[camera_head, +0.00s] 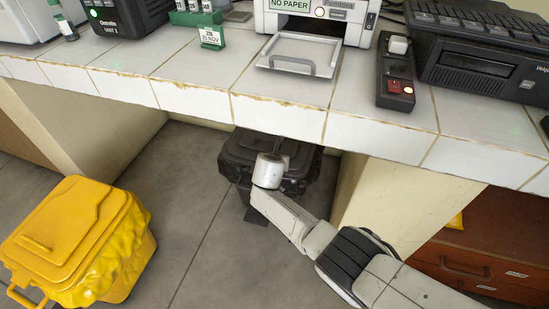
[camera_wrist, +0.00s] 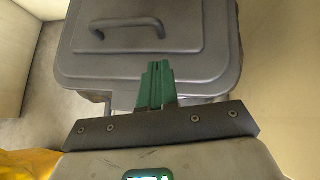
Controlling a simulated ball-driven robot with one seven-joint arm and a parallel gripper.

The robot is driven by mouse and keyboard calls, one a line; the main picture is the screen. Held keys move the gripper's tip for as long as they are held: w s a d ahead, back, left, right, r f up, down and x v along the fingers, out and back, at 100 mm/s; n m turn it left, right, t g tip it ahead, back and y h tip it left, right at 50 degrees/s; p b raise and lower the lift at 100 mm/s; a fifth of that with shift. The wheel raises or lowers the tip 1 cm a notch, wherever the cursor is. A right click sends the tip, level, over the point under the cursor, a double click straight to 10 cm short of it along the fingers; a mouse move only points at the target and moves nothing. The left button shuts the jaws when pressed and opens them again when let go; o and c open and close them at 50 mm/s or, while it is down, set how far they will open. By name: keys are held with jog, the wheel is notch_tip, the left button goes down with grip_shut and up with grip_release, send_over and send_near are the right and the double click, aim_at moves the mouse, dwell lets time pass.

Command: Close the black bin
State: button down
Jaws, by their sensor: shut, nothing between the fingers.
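The black bin (camera_head: 237,163) stands on the floor under the counter, with a black bag bulging around its rim. Its lid (camera_wrist: 205,58) looks dark grey in the wrist view, lying flat across the bin top, with a curved handle (camera_wrist: 127,22). Whether the lid is fully seated cannot be told. My gripper (camera_wrist: 157,68) has its green fingers together and empty, over the lid's near edge. In the head view my gripper (camera_head: 279,147) is small and partly hidden by my wrist, in front of and over the bin. Whether the fingers touch the lid is unclear.
The tiled counter edge (camera_head: 284,112) overhangs the bin. A beige wall panel (camera_head: 385,200) stands right of it, with a brown drawer unit (camera_head: 475,255) beyond. A yellow bin (camera_head: 70,235) stands at left. The grey floor between the bins is clear.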

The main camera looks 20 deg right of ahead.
jog(key=p+v, duration=0.5)
jog(key=v, duration=0.3)
jog(key=shift+s+p, duration=0.3)
jog(key=shift+p, duration=0.1)
jog(key=shift+a, duration=0.15)
jog(key=s+d+f+m+g+y, duration=0.1)
jog(key=s+m+g, duration=0.1)
jog(key=s+m, duration=0.5)
jog(key=s+d+f+m+g, duration=0.1)
jog(key=s+m+g, duration=0.1)
jog(key=s+m, duration=0.6)
jog(key=s+d+f+m+g+y, duration=0.15)
jog(key=s+m, duration=0.25)
jog(key=s, duration=0.6)
jog(key=s+d+r+m+g+y, duration=0.15)
jog(key=s+r+m, duration=0.35)
jog(key=s, duration=0.5)
jog(key=s+d+r+m+g, duration=0.1)
jog(key=s+d+r+m, duration=0.25)
jog(key=s+m, duration=0.5)
notch_tip(320, 180, up, 15)
jog(key=s+n+p, duration=0.1)
jog(key=p, duration=1.4)
jog(key=shift+s+a+r, duration=0.2)
jog(key=shift+a, duration=0.1)
